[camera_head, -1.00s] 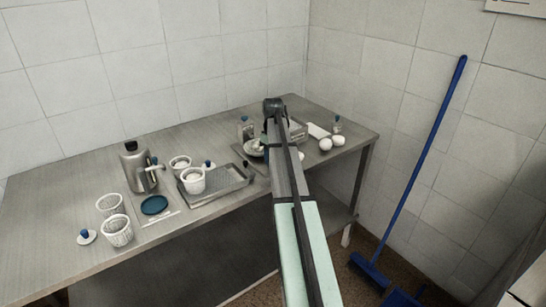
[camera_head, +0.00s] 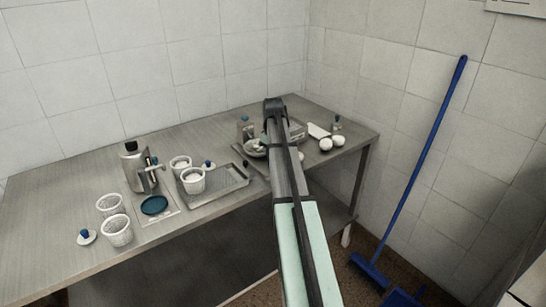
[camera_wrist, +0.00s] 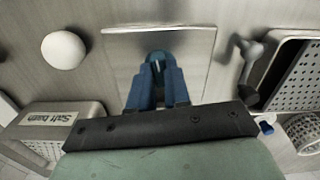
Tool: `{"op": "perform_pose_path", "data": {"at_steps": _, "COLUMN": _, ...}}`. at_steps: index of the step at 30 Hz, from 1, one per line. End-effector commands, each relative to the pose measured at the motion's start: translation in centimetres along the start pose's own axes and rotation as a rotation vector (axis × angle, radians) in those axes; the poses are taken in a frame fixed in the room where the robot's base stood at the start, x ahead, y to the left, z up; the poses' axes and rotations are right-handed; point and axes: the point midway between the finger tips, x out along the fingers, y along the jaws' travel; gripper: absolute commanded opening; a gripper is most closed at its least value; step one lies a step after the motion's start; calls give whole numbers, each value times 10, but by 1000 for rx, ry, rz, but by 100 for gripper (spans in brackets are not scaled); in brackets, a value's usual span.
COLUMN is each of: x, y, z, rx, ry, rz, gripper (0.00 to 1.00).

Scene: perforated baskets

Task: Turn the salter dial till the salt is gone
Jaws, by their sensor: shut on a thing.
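My gripper (camera_wrist: 158,85) points down with its two blue fingers close together. It is shut on a small dark blue thing (camera_wrist: 157,58), seen between the fingertips above a square metal plate (camera_wrist: 190,42). The fingers hide most of it, so I cannot tell clearly that it is the salter dial. A box labelled "Salt basin" (camera_wrist: 50,118) stands left of the gripper in the wrist view. No salt is clearly visible. In the head view my own arm hides the fingers; a grey box (camera_head: 298,129) shows just right of the arm.
A white ball (camera_wrist: 63,50) lies near the plate. A grey handled piece (camera_wrist: 246,62) and a perforated tray (camera_wrist: 292,75) are to its right. In the head view, white baskets (camera_head: 117,231), a metal jug (camera_head: 136,172) and a blue disc (camera_head: 154,205) occupy the table's left.

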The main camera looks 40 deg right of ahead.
Motion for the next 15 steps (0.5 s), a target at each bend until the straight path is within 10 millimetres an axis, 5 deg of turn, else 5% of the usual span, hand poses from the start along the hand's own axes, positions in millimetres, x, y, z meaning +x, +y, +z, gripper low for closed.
{"op": "perform_pose_path", "data": {"at_steps": 15, "x": 0, "y": 0, "z": 0, "rx": 374, "ry": -2, "rz": 0, "gripper": 0}}
